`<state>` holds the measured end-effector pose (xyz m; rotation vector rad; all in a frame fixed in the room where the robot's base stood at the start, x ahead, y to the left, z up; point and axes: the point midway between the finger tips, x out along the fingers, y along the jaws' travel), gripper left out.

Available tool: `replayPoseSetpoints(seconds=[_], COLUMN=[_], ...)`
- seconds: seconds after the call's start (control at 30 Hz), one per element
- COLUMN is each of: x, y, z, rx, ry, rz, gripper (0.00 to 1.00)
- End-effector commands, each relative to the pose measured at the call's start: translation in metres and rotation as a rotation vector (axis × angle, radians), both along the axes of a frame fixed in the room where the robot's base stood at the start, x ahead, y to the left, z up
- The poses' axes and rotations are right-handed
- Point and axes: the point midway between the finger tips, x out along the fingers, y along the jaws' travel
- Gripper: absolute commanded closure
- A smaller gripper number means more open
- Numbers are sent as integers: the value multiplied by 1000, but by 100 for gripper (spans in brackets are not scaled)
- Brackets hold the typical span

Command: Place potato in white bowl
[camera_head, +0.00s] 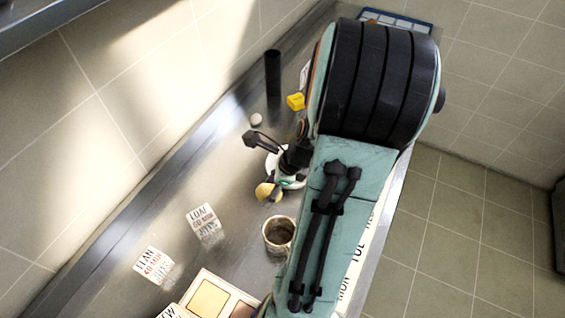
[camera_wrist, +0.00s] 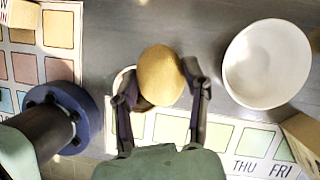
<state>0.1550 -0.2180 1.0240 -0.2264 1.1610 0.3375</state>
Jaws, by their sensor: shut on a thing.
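The potato (camera_wrist: 160,75) is a tan-yellow rounded lump. My gripper (camera_wrist: 159,86) is shut on it, one dark finger on each side. In the head view the potato (camera_head: 264,192) shows beside the dark fingers, above the counter. The white bowl (camera_wrist: 267,63) is to the right of the potato in the wrist view, apart from it, and its visible inside looks empty. In the head view the bowl (camera_head: 272,165) is partly hidden behind my gripper and arm.
A brown-rimmed cup (camera_head: 278,233) stands near the potato. Its pale rim partly shows behind the potato in the wrist view. A black cylinder (camera_head: 273,73), a yellow item (camera_head: 295,101), an egg-like item (camera_head: 256,119) and printed cards (camera_head: 204,222) stand on the metal counter (camera_head: 165,195).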

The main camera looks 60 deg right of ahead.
Motion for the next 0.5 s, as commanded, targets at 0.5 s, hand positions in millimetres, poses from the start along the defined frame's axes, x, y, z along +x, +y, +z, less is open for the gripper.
replayPoseSetpoints(seconds=[0.5], x=[-12], y=[-84], z=[-26], rx=[2], ry=[-4], rz=[-174], gripper=[90])
